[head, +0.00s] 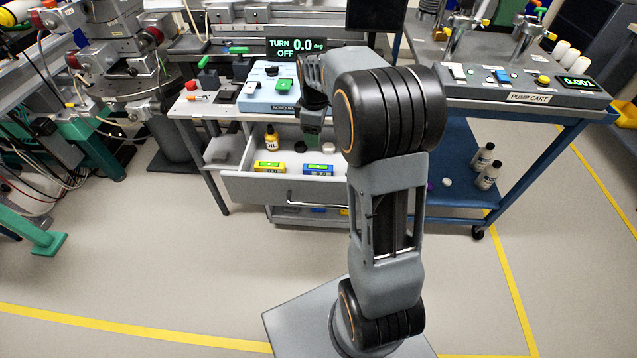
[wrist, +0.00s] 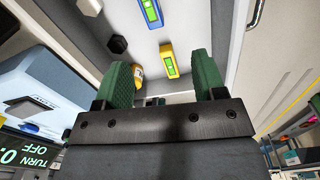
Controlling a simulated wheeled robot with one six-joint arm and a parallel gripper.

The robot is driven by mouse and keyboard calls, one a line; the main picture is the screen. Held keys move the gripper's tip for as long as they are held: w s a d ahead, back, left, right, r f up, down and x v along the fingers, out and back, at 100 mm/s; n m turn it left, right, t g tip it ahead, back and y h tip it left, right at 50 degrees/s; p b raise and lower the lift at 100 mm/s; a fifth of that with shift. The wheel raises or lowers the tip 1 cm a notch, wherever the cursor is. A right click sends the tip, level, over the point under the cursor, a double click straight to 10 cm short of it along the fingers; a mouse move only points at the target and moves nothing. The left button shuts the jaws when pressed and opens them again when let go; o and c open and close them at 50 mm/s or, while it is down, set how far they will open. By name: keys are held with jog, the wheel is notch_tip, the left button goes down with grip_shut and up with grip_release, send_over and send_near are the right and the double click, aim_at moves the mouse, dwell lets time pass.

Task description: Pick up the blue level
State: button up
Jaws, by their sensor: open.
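The blue level (head: 318,169) lies in the open drawer (head: 240,186), to the right of a yellow level (head: 269,168). Both have a green vial window. In the wrist view the blue level (wrist: 152,12) is at the top edge, partly cut off, and the yellow level (wrist: 169,62) appears between my fingers' tips. My gripper (wrist: 162,62) is open, with two green fingers apart and nothing between them. In the head view my gripper (head: 312,132) is above the back of the drawer, partly hidden by my arm. It is apart from the blue level.
An oil bottle (head: 272,140) stands at the drawer's back left, with dark round items nearby. Above is a bench top with a light-blue control box (head: 268,95). The pump cart (head: 530,98) stands to the right. Open floor lies in front of the drawer.

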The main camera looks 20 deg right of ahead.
notch_tip(320, 180, down, 4)
jog(key=w+d+n+b, duration=0.1)
jog(key=w, duration=0.1)
jog(key=b, duration=0.2)
send_over(318, 167)
jog(key=shift+n, duration=0.3)
notch_tip(318, 167, down, 7)
jog(key=shift+f, duration=0.1)
jog(key=shift+f+b, duration=0.8)
jog(key=shift+f, duration=2.55)
jog(key=c, duration=1.1)
jog(key=shift+r, duration=0.1)
